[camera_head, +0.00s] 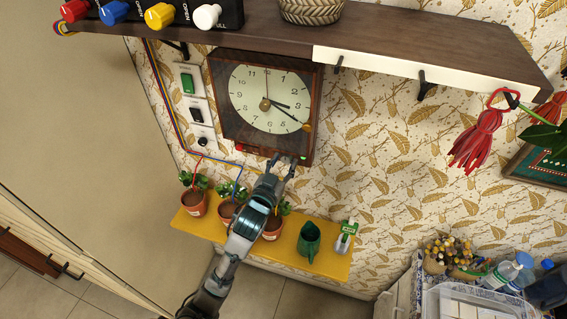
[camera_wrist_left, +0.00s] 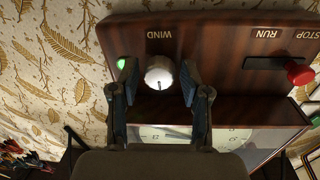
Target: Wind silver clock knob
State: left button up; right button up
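The wooden wall clock (camera_head: 255,84) hangs under a shelf, its round pale dial facing out. My left gripper (camera_head: 287,163) is at the clock's lower edge in the head view. In the left wrist view, the silver knob (camera_wrist_left: 159,74) sits on the clock's brown underside beside the word WIND, which appears upside down. The two fingers of my left gripper (camera_wrist_left: 159,86) are open, one on each side of the knob, with a small gap visible on both sides. The knob is hidden in the head view. My right gripper is not in view.
A red knob (camera_wrist_left: 299,73) on a RUN/STOP slot and a green light (camera_wrist_left: 121,63) are near the silver knob. A yellow shelf (camera_head: 334,266) with potted plants and a green watering can (camera_head: 310,240) is below. The dark shelf (camera_head: 420,41) overhangs above.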

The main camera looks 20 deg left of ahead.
pick_arm(q)
grip_shut()
jog(key=shift+r+n+p, duration=0.2)
jog(key=shift+n+p, duration=0.4)
jog(key=shift+p, duration=0.35)
jog(key=shift+f+n, duration=0.1)
jog(key=shift+n, duration=0.3)
jog(key=shift+o, duration=2.4)
grip_release()
jog(key=shift+f, duration=0.1)
